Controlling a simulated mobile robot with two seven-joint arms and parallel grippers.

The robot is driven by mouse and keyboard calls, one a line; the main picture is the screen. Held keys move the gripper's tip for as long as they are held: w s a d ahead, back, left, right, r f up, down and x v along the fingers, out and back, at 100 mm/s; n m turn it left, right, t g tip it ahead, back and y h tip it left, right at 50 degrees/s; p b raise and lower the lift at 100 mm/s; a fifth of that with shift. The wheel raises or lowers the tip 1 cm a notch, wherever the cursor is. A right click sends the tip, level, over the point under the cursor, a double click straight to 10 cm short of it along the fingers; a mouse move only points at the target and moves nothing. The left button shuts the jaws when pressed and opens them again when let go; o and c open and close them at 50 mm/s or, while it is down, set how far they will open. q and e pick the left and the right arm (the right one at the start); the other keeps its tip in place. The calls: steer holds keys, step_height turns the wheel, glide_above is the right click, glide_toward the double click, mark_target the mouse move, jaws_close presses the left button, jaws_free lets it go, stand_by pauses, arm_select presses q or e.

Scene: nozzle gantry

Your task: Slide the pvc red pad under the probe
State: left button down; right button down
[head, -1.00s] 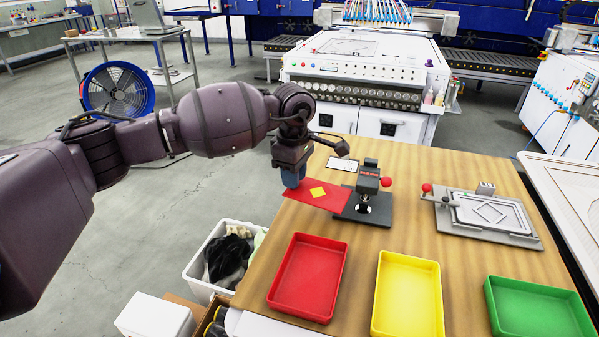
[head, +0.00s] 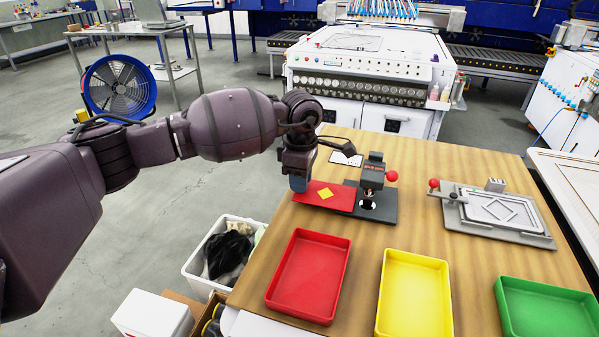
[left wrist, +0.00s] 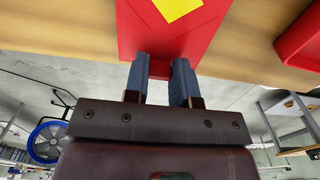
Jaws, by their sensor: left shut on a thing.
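The red pad (head: 312,195) is a flat red sheet with a yellow diamond (head: 326,193). My left gripper (head: 298,183) is shut on its left edge. In the left wrist view the pad (left wrist: 190,35) extends away from the blue fingers (left wrist: 160,75), which pinch a red part at its edge. The probe stand (head: 372,177) is a dark device with a red knob on a dark base plate (head: 384,213). The pad's right part lies over the left part of the plate, left of the probe tip (head: 368,203). Whether it touches the plate cannot be told. My right gripper is not in view.
Red (head: 285,300), yellow (head: 388,325) and green (head: 555,333) trays stand along the table's front. A metal plate fixture (head: 520,238) with a red knob is at the right. A white card (head: 346,158) lies behind the stand.

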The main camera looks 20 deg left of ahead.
mark_target(329, 194)
arm_select(q)
steer(key=shift+d+r, duration=0.1)
steer(key=shift+d, duration=3.25)
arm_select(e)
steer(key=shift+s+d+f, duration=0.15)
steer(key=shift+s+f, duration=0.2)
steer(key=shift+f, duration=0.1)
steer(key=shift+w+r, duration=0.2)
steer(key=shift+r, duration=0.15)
arm_select(q)
steer(key=shift+f, duration=0.4)
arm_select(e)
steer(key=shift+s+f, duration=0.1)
arm_select(q)
steer(key=c, duration=0.9)
jaws_free()
steer(key=shift+o, duration=0.2)
steer(key=shift+r, duration=0.15)
steer(key=shift+r+p, duration=0.95)
steer(key=shift+r, duration=2.45)
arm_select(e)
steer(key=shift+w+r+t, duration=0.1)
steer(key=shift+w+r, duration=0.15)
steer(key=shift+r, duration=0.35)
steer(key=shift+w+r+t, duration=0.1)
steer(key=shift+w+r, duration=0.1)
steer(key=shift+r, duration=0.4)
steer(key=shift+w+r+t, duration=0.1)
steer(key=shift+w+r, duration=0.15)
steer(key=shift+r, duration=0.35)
